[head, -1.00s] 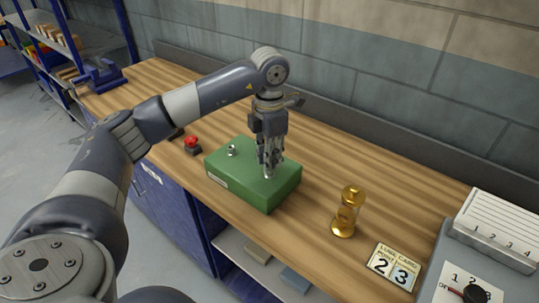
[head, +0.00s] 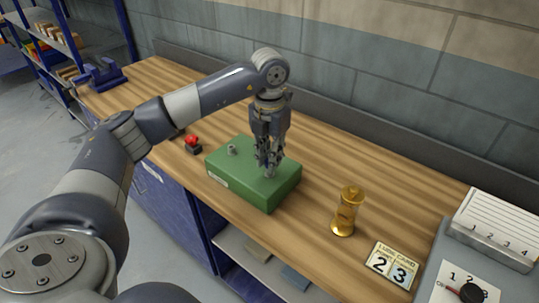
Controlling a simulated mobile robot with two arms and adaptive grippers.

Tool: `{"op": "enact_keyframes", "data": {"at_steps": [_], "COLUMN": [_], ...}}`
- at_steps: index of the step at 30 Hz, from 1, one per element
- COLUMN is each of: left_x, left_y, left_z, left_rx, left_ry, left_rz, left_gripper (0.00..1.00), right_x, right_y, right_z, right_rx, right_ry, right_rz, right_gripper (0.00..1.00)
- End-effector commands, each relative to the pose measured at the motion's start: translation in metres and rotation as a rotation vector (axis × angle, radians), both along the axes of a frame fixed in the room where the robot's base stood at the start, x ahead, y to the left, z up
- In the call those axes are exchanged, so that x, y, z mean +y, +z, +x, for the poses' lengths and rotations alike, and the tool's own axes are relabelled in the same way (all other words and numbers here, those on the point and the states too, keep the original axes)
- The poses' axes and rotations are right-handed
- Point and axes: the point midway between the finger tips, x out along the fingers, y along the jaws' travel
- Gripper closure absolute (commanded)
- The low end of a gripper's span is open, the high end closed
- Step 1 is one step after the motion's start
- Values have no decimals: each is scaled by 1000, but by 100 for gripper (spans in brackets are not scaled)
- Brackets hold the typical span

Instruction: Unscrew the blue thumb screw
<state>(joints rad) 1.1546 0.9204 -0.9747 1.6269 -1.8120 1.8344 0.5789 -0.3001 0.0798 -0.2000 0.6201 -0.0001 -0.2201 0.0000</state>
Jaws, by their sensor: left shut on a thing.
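A green box (head: 240,187) sits on the wooden workbench, with a pale label on its front. A small silver-grey screw (head: 232,149) stands on the left part of its top. My left gripper (head: 268,173) points straight down over the right part of the top. Its fingers are shut on a small thumb screw there, mostly hidden by the fingertips. I cannot make out a blue colour on it. My right gripper is not in view.
A red button (head: 192,141) on a dark base is left of the box. A brass hourglass-like object (head: 347,211), a number card (head: 392,265) and a grey panel with a dial (head: 471,292) are at the right. A blue vise (head: 100,75) stands at the far left end.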

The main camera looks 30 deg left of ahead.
Motion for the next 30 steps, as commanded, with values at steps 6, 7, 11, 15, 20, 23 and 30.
{"op": "enact_keyframes", "data": {"at_steps": [6,7,11,15,20,23,30], "left_x": [0,0,0,0,0,0,0], "left_y": [0,0,1,0,0,0,0], "left_z": [0,0,0,0,0,0,0], "left_rx": [0,0,0,0,0,0,0], "left_ry": [13,31,139,197,197,197,196], "left_rz": [0,0,0,0,0,0,0], "left_gripper": [100,100,100,100,100,63,63], "right_x": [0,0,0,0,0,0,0], "right_y": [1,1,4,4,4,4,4], "right_z": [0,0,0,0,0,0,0], "right_rx": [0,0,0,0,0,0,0], "right_ry": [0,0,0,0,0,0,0], "right_rz": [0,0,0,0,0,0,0], "right_gripper": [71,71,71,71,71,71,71]}}
